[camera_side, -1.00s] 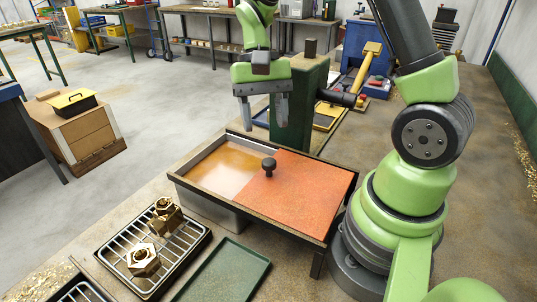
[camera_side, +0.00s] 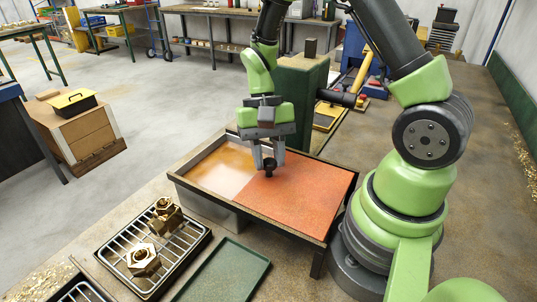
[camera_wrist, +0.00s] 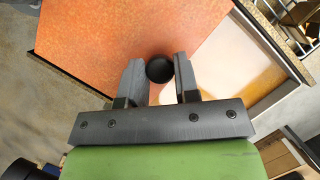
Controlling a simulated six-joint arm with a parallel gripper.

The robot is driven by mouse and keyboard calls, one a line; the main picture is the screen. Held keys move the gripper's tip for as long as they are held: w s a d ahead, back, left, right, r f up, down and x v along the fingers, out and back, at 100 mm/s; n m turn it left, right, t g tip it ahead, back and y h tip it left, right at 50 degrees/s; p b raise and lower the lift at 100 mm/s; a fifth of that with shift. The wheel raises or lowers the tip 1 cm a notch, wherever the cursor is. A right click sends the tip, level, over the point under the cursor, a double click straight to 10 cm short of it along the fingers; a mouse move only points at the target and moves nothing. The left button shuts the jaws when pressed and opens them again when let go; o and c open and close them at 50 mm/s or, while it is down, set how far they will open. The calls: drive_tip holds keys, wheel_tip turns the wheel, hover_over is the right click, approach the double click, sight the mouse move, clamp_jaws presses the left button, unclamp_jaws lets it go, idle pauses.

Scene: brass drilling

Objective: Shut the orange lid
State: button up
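The orange lid (camera_side: 300,190) lies flat on the right part of a shallow open-topped box (camera_side: 207,203) with a dark rim. The box's left part is uncovered and shows a shiny amber surface. A black knob (camera_side: 269,166) stands near the lid's left edge. My gripper (camera_side: 268,163) points down over the knob, with one finger on each side. In the wrist view, the knob (camera_wrist: 159,69) sits between the fingertips of my gripper (camera_wrist: 158,70), with thin gaps at most. The fingers stand apart, and I see no clear grip on the knob.
A wire rack with brass nuts (camera_side: 145,260) stands front left of the box, and a green tray (camera_side: 226,272) lies in front. A green block (camera_side: 300,90) stands close behind the box.

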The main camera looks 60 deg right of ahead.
drive_tip(key=shift+w, duration=0.15)
clamp_jaws()
drive_tip(key=w, duration=1.5)
drive_tip(key=shift+w, duration=0.4)
drive_tip(key=o, duration=0.9)
unclamp_jaws()
drive_tip(key=shift+o, duration=0.2)
wheel_tip(320, 180, up, 10)
drive_tip(key=shift+w+d, duration=0.35)
